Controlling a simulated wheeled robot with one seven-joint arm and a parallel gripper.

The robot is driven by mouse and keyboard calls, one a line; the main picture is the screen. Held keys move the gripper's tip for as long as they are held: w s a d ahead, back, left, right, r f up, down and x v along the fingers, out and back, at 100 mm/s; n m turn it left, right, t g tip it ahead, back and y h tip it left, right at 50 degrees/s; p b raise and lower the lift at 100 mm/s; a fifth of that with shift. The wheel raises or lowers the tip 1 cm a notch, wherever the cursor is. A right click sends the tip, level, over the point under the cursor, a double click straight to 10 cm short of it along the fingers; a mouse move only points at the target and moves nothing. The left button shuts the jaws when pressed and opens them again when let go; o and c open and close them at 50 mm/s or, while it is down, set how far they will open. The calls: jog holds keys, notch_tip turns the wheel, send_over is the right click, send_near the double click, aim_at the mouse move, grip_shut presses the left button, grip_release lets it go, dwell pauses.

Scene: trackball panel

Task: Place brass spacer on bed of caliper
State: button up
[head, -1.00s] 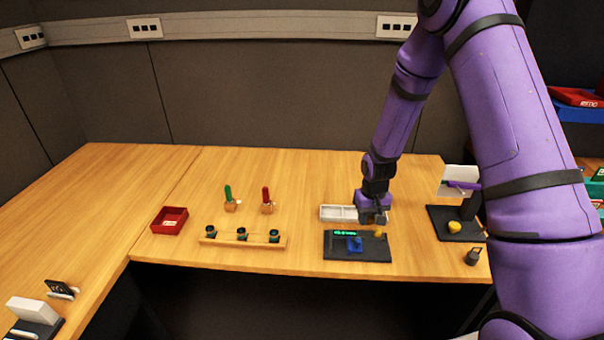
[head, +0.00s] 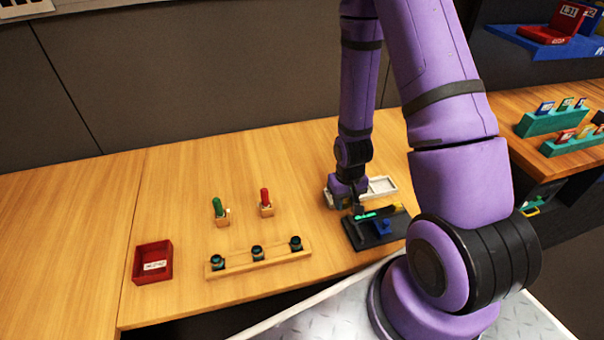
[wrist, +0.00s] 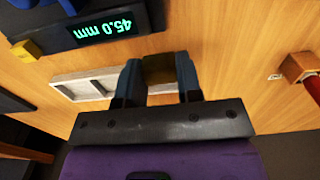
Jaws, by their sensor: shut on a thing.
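The brass spacer (wrist: 159,69) is a dark yellow block between the two blue fingers of my gripper (wrist: 158,62) in the wrist view. My gripper is shut on it. The caliper (head: 366,236) is a dark flat base with a green-lit display and a blue part. The wrist view shows the caliper (wrist: 140,38) upside down at the upper left, its display reading 45.0 mm. In the head view my gripper (head: 350,208) is at the caliper's back left, and the spacer cannot be made out there. The spacer is apart from the caliper in the wrist view.
A white two-part tray (head: 383,185) lies just behind the caliper. A small yellow piece (wrist: 26,49) is by the caliper's end. Left stand a wooden rack (head: 283,255) with dark round parts, green (head: 217,206) and red (head: 265,197) handled items, and a red bin (head: 168,262).

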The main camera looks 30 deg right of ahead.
jog(key=shift+w+a, duration=0.2)
jog(key=shift+w, duration=0.05)
send_over(308, 186)
jog(key=shift+w+f, duration=0.15)
jog(key=shift+f, duration=0.6)
jog(key=shift+d+f, duration=0.1)
jog(key=shift+f, duration=1.6)
jog(key=shift+f, duration=0.1)
jog(key=o, duration=0.9)
